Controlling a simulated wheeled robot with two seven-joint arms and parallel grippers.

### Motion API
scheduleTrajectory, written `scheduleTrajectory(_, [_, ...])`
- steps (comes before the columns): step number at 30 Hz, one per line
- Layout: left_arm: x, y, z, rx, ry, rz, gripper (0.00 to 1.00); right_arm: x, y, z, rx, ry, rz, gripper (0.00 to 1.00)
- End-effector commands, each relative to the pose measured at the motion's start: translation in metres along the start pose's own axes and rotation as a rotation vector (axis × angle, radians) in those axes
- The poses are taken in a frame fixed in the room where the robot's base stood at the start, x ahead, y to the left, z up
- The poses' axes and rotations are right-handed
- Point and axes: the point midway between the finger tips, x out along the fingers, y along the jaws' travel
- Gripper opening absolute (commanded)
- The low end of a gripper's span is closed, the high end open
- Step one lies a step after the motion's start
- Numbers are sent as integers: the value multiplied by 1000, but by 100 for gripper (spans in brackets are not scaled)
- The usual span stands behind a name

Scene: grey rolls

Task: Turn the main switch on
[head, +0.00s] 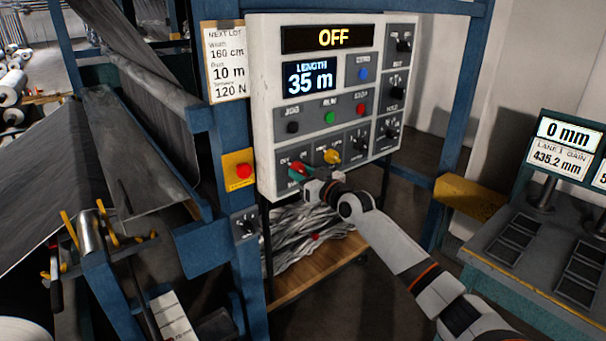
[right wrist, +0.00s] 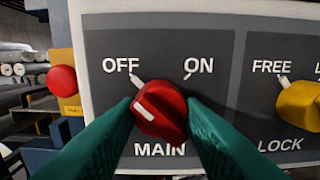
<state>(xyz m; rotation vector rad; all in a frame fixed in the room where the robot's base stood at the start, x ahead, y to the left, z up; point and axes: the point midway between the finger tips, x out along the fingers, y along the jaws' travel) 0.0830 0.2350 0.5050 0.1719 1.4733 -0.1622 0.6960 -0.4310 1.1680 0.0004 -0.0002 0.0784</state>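The main switch is a red knob (right wrist: 160,108) on the grey control panel (right wrist: 215,20), in the right wrist view. Its white mark points up and left to OFF. In the head view the knob (head: 297,169) is partly hidden by my right gripper (head: 305,176). The gripper's green fingers (right wrist: 160,115) flank the knob left and right and appear to touch both sides. The panel's upper display (head: 333,38) reads OFF. My left gripper is not in view.
A yellow LOCK knob (head: 331,157) sits just right of the main switch; its white mark points to FREE. A red button on a yellow plate (head: 244,171) is to the left. Other black knobs and several coloured buttons are on the panel. A wooden shelf (head: 315,273) is below.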

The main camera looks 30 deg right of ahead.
Motion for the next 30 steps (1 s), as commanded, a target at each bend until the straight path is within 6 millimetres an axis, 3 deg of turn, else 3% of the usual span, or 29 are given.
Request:
scheduleTrajectory(14, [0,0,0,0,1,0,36,0,0,0,113,1,0,12])
scheduleTrajectory(30, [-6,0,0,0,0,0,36,0,1,1,597,0,0,12])
